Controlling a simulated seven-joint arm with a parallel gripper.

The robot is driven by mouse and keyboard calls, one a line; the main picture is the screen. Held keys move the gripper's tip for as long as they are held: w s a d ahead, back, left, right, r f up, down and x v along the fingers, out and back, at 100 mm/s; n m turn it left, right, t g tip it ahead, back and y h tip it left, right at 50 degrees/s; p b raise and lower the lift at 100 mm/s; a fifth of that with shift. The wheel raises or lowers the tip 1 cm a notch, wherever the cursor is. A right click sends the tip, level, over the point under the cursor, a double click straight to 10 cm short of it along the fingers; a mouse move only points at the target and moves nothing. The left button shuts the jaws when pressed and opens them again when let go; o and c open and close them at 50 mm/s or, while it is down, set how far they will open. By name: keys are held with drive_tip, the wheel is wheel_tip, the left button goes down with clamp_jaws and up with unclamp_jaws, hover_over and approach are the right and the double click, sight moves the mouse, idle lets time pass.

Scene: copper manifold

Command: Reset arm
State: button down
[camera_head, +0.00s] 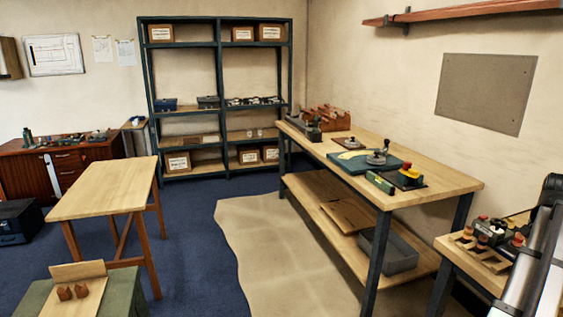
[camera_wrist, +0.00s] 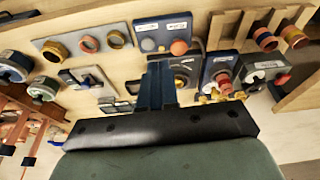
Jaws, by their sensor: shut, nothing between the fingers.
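A grey plate with coloured rings (camera_wrist: 88,44) and a blue box with a red knob (camera_wrist: 162,34) lie beyond the fingertips. Copper-coloured parts (camera_wrist: 20,125) show at the lower left. I cannot make out the gripper in the head view.
In the head view a workbench (camera_head: 440,183) along the right wall carries a green mat (camera_head: 345,163) and several fixtures. A wooden table (camera_head: 105,187) stands at the left, and shelving (camera_head: 218,75) stands at the back.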

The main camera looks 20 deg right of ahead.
drive_tip(key=w+a+f+n+y, duration=0.1)
drive_tip(key=w+a+f+n, duration=0.1)
drive_tip(key=w+a+f, duration=0.7)
drive_tip(key=w+a+f+n+g+y, duration=0.1)
drive_tip(key=w+a+f+n, duration=0.15)
drive_tip(key=a+f, duration=0.75)
drive_tip(key=w+a+f+n+y, duration=0.15)
drive_tip(key=w+a+f, duration=0.45)
drive_tip(key=f, duration=0.8)
drive_tip(key=s+a+f+n+g, duration=0.2)
drive_tip(key=s+a+f+n, duration=0.1)
drive_tip(key=a+f, duration=0.95)
drive_tip(key=s+a+f+n+g, duration=0.1)
drive_tip(key=s+a+f+n, duration=0.3)
drive_tip(key=a+f, duration=0.9)
drive_tip(key=s+a+f+n+g, duration=0.1)
drive_tip(key=s+a+f+n, duration=0.1)
drive_tip(key=s+a, duration=0.6)
drive_tip(key=s+a+f+n+g, duration=0.1)
drive_tip(key=s+a+f+n, duration=0.1)
drive_tip(key=s+a, duration=0.6)
drive_tip(key=shift+s+a+f+g, duration=0.15)
drive_tip(key=shift+s+f+g, duration=0.35)
drive_tip(key=shift+s, duration=0.45)
